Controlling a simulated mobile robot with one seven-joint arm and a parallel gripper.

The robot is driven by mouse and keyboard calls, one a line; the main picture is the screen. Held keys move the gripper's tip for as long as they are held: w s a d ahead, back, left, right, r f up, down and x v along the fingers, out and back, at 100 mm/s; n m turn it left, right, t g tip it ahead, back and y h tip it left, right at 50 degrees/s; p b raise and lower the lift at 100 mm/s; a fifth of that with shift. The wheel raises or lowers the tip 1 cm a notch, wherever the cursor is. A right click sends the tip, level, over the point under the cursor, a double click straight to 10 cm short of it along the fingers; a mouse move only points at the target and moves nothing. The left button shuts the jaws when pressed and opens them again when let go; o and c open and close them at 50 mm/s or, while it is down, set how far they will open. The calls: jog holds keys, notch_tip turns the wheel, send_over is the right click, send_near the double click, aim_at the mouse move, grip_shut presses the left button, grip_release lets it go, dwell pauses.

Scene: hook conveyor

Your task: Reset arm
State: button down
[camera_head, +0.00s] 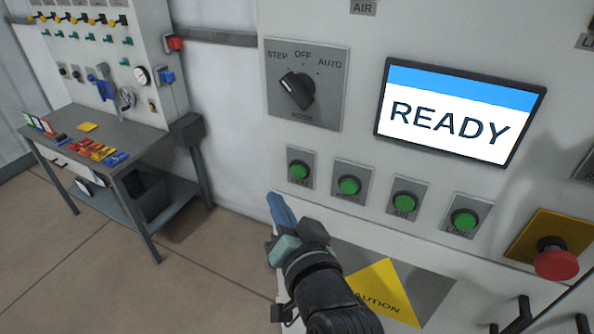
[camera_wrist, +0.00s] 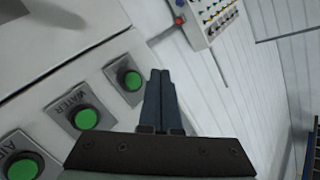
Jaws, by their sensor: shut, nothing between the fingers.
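My gripper (camera_head: 283,212) is in the lower middle of the head view, in front of the control panel and just below the leftmost green button (camera_head: 299,171). Its blue-grey fingers are shut together with nothing between them. In the wrist view the closed fingers (camera_wrist: 160,100) point up, to the right of a green button (camera_wrist: 132,80) and apart from it in the picture. I cannot tell the gap to the panel. My dark forearm hides part of the yellow caution sign (camera_head: 378,293).
The panel has several green buttons, a mode knob (camera_head: 297,91), a screen reading READY (camera_head: 450,115) and a red emergency button (camera_head: 556,260). A grey workbench (camera_head: 140,140) with coloured items stands left, below a tool board (camera_head: 105,50). Floor between is clear.

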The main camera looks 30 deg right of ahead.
jog(key=a+r+n+t+b, duration=0.25)
jog(key=a+r, duration=0.25)
jog(key=r, duration=0.5)
jog(key=a+r+n+t+b, duration=0.2)
jog(key=a+r+n+t, duration=0.15)
jog(key=r, duration=0.65)
jog(key=s+a+r+n+t+y+b, duration=0.2)
jog(key=s+a+r+t, duration=0.3)
jog(key=s+r, duration=0.5)
notch_tip(320, 180, up, 2)
jog(key=shift+s+a+r+n, duration=0.15)
jog(key=shift+a+n, duration=0.25)
jog(key=shift+a, duration=0.5)
